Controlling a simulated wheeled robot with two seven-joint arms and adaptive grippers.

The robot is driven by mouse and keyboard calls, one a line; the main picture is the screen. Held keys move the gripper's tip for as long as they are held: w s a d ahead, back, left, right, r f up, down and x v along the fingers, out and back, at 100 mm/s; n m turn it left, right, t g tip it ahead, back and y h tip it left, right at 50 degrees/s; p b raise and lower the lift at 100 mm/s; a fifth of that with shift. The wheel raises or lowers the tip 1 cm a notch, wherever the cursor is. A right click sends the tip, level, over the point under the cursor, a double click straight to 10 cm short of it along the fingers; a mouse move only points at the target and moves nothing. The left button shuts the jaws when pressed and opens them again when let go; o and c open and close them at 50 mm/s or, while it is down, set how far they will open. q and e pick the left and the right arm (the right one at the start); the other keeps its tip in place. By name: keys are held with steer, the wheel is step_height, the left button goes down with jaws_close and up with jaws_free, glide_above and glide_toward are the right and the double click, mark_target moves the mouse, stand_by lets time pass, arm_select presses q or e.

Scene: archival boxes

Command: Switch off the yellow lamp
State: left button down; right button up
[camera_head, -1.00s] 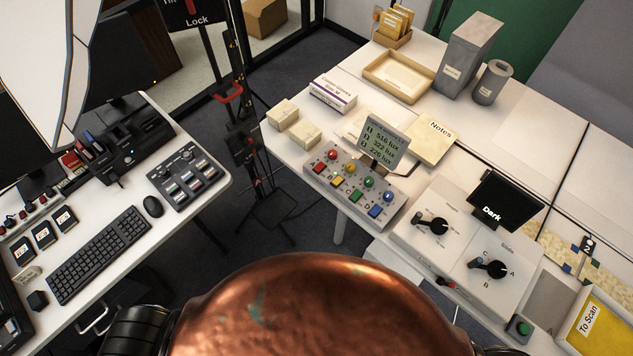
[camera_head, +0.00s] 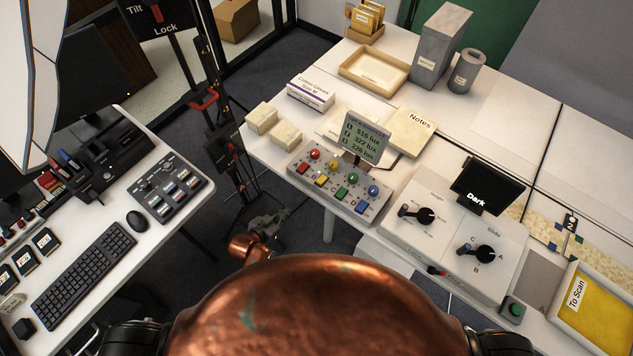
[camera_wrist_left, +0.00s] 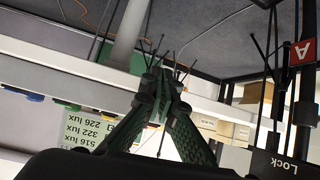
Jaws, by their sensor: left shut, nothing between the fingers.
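A grey control box (camera_head: 338,184) stands near the front left edge of the right-hand table. It bears a row of round lamps in red, yellow, green and blue, with a coloured button before each. The yellow lamp (camera_head: 334,165) is second from the left, and the yellow button (camera_head: 321,180) sits before it. I cannot tell surely which lamps are lit. My left gripper (camera_head: 278,213) is shut and empty, low in the gap left of the box and apart from it. Its dark green fingers (camera_wrist_left: 158,76) show in the left wrist view. My right gripper is out of view.
A lux display (camera_head: 362,141) stands behind the box. Small cream boxes (camera_head: 285,133) lie to its left. A dial panel (camera_head: 440,226) is to its right. A black stand (camera_head: 225,150) rises left of the table. The left desk holds a keyboard (camera_head: 84,275).

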arm_select(q)
steer(key=w+d+r+m+h, duration=0.1)
steer(key=d+r, duration=0.2)
steer(key=r, duration=0.5)
steer(key=d+r+m+t+h, duration=0.1)
steer(key=d+r, duration=0.2)
steer(key=r, duration=0.5)
steer(key=shift+w+d+r+t+h, duration=0.3)
steer(key=shift+w+r+h, duration=0.05)
steer(key=shift+h, duration=0.05)
glide_above(317, 187)
steer(key=f, duration=0.4)
steer(key=shift+w+d+b, duration=0.3)
steer(key=shift+w+b, duration=0.05)
steer(key=f, duration=0.2)
steer(key=shift+s+a+f, duration=0.3)
steer(key=shift+f, duration=0.6)
steer(key=shift+s, duration=0.1)
